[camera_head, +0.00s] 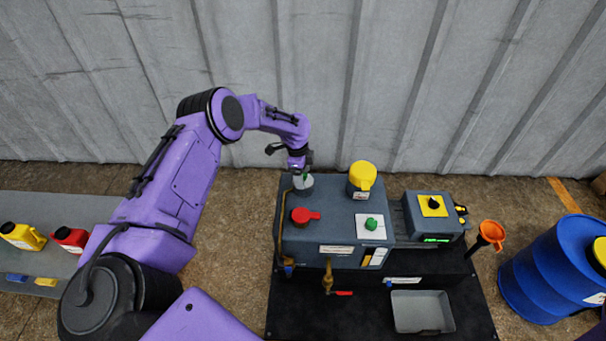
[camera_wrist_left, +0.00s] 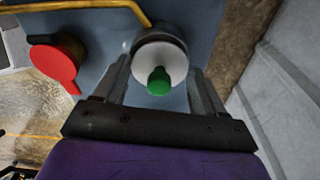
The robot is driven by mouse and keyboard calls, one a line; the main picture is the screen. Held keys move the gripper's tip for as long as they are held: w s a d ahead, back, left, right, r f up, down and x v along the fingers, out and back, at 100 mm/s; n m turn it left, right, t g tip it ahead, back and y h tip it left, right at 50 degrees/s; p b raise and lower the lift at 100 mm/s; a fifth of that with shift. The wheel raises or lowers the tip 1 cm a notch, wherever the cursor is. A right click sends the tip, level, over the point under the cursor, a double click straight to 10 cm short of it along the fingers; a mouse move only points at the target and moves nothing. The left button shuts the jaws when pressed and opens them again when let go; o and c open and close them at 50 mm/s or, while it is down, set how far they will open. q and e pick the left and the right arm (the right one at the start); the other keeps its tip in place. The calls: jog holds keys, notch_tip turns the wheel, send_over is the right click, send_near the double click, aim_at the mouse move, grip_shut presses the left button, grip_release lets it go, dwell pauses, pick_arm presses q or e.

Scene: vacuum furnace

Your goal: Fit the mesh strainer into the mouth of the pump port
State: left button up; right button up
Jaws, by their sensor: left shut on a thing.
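The mesh strainer (camera_wrist_left: 145,68) shows in the left wrist view as a pale round piece with a green knob (camera_wrist_left: 159,82) on top. A dark round collar, which looks like the pump port (camera_wrist_left: 160,36), shows around its far side. My left gripper (camera_head: 304,176) points down over the back left corner of the grey pump body (camera_head: 330,241). Its fingers, also in the left wrist view (camera_wrist_left: 161,88), stand either side of the strainer, shut on it. The strainer appears at the port mouth; how deep it sits is hidden. My right gripper is out of view.
A grey tray (camera_head: 421,312), an orange funnel (camera_head: 491,232) and a blue drum (camera_head: 550,275) are to the right.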

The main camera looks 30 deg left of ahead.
pick_arm(q)
jog(key=shift+f, duration=0.25)
jog(key=o, duration=1.1)
jog(key=r, duration=0.3)
jog(key=a+r, duration=0.1)
jog(key=r, duration=0.3)
jog(key=r+p, duration=0.1)
jog(key=r, duration=0.2)
jog(key=shift+s+a+r, duration=0.15)
jog(key=shift+s+r, duration=0.1)
